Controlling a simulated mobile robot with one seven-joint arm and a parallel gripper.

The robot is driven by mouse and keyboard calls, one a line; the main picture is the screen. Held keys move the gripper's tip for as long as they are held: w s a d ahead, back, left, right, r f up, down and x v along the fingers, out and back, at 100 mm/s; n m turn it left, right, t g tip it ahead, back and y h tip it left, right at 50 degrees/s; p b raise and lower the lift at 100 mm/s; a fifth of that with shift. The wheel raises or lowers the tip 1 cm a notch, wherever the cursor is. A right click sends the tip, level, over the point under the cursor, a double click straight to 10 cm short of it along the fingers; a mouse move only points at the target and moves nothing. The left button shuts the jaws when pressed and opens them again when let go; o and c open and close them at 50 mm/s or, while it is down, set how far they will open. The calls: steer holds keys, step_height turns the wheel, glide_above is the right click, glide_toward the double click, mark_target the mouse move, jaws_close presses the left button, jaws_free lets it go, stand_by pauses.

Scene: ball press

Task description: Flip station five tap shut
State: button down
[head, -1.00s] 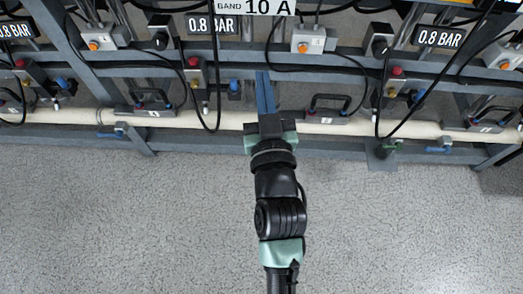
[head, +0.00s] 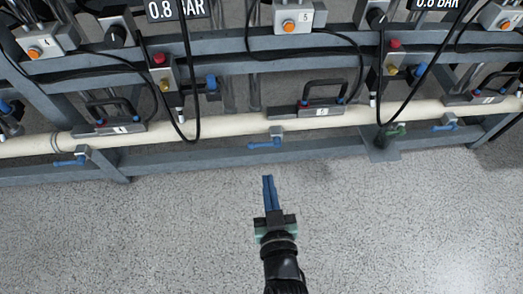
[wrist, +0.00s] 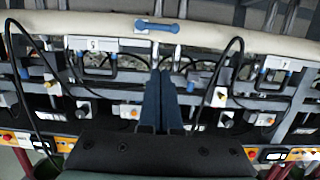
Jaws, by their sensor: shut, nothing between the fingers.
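The station five box (head: 289,17), a grey box with an orange button and a "5" label, is at the top of the head view. Below it, under the cream pipe, hangs a tap with a blue lever (head: 264,144); the lever lies roughly level, pointing left, along the pipe. In the wrist view a blue lever (wrist: 160,26) lies across the pipe, beyond the fingertips. My gripper (head: 268,179) has its blue fingers shut and empty. It is in front of the tap, below it in the head view, and apart from it.
The cream pipe (head: 235,125) runs across the rack. Neighbouring taps with blue levers hang at left (head: 68,161) and right (head: 445,127). A black handle (head: 325,93) stands above the pipe, and black cables loop down. The grey floor (head: 150,240) in front is clear.

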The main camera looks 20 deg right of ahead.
steer(key=b, duration=0.3)
glide_toward(265, 144)
steer(key=w+r, duration=0.3)
steer(key=w, duration=0.2)
steer(key=shift+w+d+f+b, duration=0.15)
steer(key=shift+w+f+b, duration=0.15)
steer(key=shift+f, duration=0.3)
steer(key=shift+w+d+f+b, duration=0.15)
steer(key=shift+w+f+b, duration=0.15)
steer(key=shift+f, duration=0.25)
steer(key=shift+w+d+f+b, duration=0.1)
steer(key=shift+w+f+b, duration=0.1)
steer(key=shift+f+b, duration=0.3)
steer(key=shift+f+b, duration=0.25)
steer(key=shift+b, duration=0.15)
